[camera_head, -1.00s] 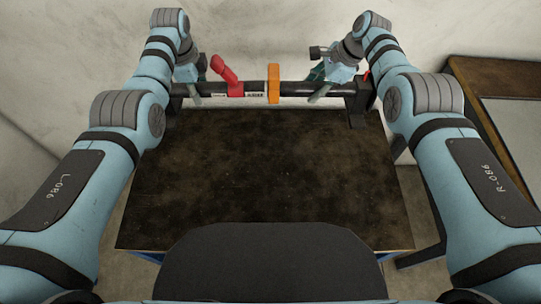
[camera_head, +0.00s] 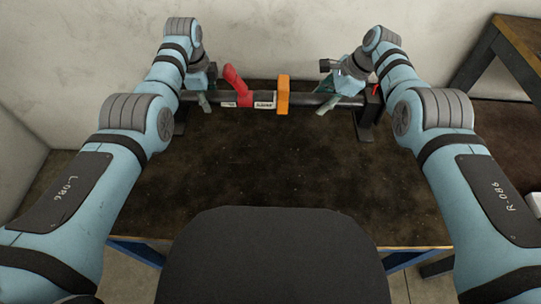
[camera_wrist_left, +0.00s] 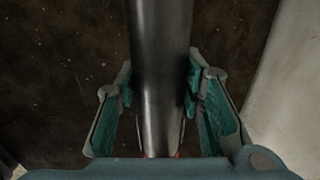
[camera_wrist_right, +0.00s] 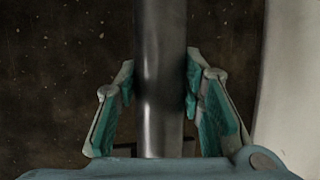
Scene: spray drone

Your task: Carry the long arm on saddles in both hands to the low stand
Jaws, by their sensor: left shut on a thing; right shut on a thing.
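The long arm is a dark tube (camera_head: 310,99) with a red lever (camera_head: 236,82), an orange collar (camera_head: 283,94) and small labels. It lies level across the head view above a dark table top (camera_head: 270,180). Black saddles, left (camera_head: 180,122) and right (camera_head: 364,118), show at its ends; I cannot tell if they touch the top. My left gripper (camera_head: 205,100) is shut on the tube near its left end. My right gripper (camera_head: 328,102) is shut on it near its right end. The tube runs between the teal fingers in the left wrist view (camera_wrist_left: 160,95) and the right wrist view (camera_wrist_right: 160,95).
A pale wall (camera_head: 270,35) stands behind the dark top. A brown table (camera_head: 520,38) stands at the upper right. A small white object (camera_head: 534,204) shows at the right edge, partly hidden by my right arm. The dark top in front of the tube is clear.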

